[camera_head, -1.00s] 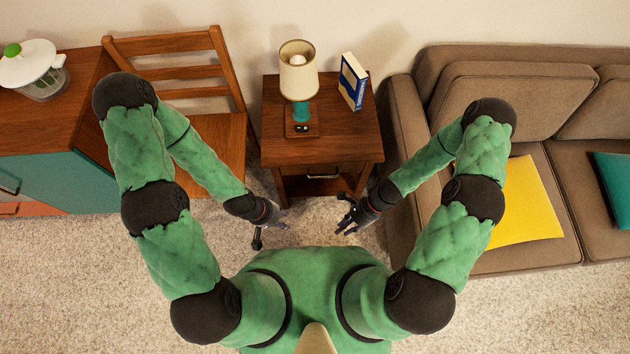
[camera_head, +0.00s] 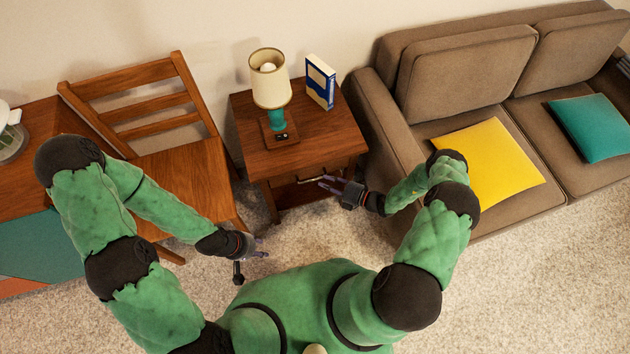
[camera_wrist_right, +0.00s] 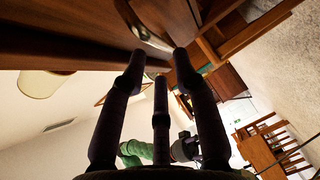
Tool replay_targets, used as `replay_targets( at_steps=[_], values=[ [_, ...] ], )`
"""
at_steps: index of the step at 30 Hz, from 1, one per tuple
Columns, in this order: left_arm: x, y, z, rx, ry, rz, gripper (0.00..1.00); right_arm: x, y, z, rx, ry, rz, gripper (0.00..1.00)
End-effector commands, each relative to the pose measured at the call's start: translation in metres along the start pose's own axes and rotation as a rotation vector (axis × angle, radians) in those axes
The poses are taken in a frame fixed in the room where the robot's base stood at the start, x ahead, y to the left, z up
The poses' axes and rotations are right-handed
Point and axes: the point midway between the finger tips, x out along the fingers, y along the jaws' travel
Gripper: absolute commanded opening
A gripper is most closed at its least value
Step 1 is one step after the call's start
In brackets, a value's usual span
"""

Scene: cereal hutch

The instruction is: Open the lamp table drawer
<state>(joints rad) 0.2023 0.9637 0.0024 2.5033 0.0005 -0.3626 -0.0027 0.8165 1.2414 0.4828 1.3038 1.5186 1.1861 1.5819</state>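The lamp table (camera_head: 325,132) is a brown wooden side table at the centre of the head view. Its drawer appears shut, and its front is mostly hidden below the table top. The metal drawer handle (camera_head: 310,179) shows at the table's front. My right gripper (camera_head: 324,184) is open, with its fingertips close to the handle. In the right wrist view the curved handle (camera_wrist_right: 148,28) lies just beyond the spread fingertips (camera_wrist_right: 160,62); I cannot tell whether they touch. My left gripper (camera_head: 264,248) looks open and empty, low in front of the table and apart from it.
A lamp (camera_head: 270,85) and a blue-white book (camera_head: 320,82) stand on the table. A wooden chair (camera_head: 185,165) is close on the left, and a brown sofa (camera_head: 390,120) with yellow (camera_head: 490,165) and teal cushions is close on the right. Carpet (camera_head: 310,235) lies clear in front.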

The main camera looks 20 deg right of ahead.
Motion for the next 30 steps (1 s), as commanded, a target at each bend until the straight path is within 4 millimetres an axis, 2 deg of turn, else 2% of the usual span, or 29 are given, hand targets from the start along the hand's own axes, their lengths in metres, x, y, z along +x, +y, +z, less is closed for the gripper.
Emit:
replay_targets(
  at_steps=[3, 9, 20, 21, 24, 30],
  values=[
    [0.006, -0.002, 0.0, 0.0, 0.0, 0.0, 0.4, 0.02, -0.002, -0.001, -0.002, 0.004, 0.0, 0.3],
    [0.011, -0.004, 0.0, 0.0, 0.0, 0.0, 0.4, 0.041, -0.001, -0.001, -0.002, 0.003, -0.001, 0.3],
    [0.011, -0.004, 0.0, 0.0, 0.0, 0.0, 0.4, 0.048, 0.0, -0.001, -0.003, 0.002, -0.001, 0.3],
    [0.011, -0.004, 0.0, 0.0, 0.0, 0.0, 0.4, 0.048, 0.0, -0.001, -0.003, 0.002, -0.002, 0.27],
    [0.011, -0.004, 0.0, 0.0, 0.0, 0.0, 0.4, 0.048, 0.0, -0.001, -0.003, 0.002, -0.002, 0.0],
    [0.011, -0.004, 0.0, 0.0, 0.0, 0.0, 0.4, 0.048, -0.001, -0.001, -0.003, 0.002, -0.002, 0.0]
  ],
)
